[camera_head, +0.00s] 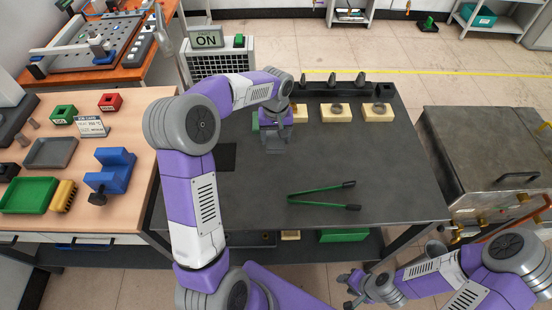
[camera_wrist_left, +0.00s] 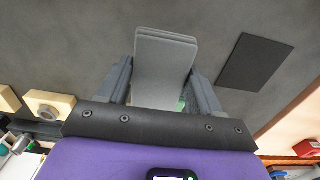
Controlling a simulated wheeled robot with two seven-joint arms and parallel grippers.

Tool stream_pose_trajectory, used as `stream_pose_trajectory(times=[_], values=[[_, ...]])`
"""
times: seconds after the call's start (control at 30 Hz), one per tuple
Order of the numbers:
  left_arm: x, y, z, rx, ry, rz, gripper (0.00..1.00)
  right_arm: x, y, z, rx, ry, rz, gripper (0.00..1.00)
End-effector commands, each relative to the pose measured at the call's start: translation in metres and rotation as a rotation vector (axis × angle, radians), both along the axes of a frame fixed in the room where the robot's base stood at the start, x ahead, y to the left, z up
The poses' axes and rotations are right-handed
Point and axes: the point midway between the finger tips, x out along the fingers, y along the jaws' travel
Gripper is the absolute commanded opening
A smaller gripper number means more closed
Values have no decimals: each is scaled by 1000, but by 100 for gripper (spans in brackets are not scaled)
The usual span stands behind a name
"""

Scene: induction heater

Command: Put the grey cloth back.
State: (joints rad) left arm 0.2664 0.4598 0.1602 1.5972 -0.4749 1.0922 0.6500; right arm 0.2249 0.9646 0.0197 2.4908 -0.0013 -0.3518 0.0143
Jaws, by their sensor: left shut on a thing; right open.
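The grey cloth (camera_wrist_left: 165,50) is a folded, light grey piece between the two fingers of my left gripper (camera_wrist_left: 163,82) in the left wrist view. My left gripper is shut on it above the dark table (camera_head: 400,170). In the head view my left gripper (camera_head: 275,133) is over the middle-left of the table, and the cloth (camera_head: 275,150) shows just below its fingers. Whether the cloth touches the table I cannot tell. My right gripper (camera_head: 352,288) is open and empty, low in front of the table's front edge.
Green-handled tongs (camera_head: 322,195) lie on the table, and a flat black pad (camera_head: 227,157) lies left of my left gripper. Pale blocks (camera_head: 336,113) stand along the back. A green thing (camera_head: 255,121) is partly hidden behind my left gripper. The table's right side is clear.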

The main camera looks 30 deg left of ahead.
Motion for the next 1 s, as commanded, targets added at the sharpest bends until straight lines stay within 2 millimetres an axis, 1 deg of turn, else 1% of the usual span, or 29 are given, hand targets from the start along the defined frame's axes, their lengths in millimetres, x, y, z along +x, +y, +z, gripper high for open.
stream_pose_trajectory(times=[0.03, 0.2, 0.37, 0.6, 0.67, 0.87, 1.0], values=[[-1, 0, -9, -1, 4, 1, 36, 0, 0, -3, 0, 0, 0, 43], [-1, 0, -38, -1, 4, 0, 36, 0, 0, -9, 0, -1, 0, 43], [-1, -1, -52, -1, 2, -2, 36, 0, 0, -11, 0, -1, 0, 43], [-1, -1, -90, -2, 3, -2, 36, 0, 0, -19, 0, -1, 0, 43], [-1, -1, -94, -1, 2, -2, 36, 0, 0, -20, 0, -1, 0, 43], [0, -1, -92, -1, 0, -2, 36, 0, 0, -19, 0, -1, 0, 43], [0, -1, -96, -1, -1, -3, 36, 0, 0, -22, 0, -1, 0, 43]])
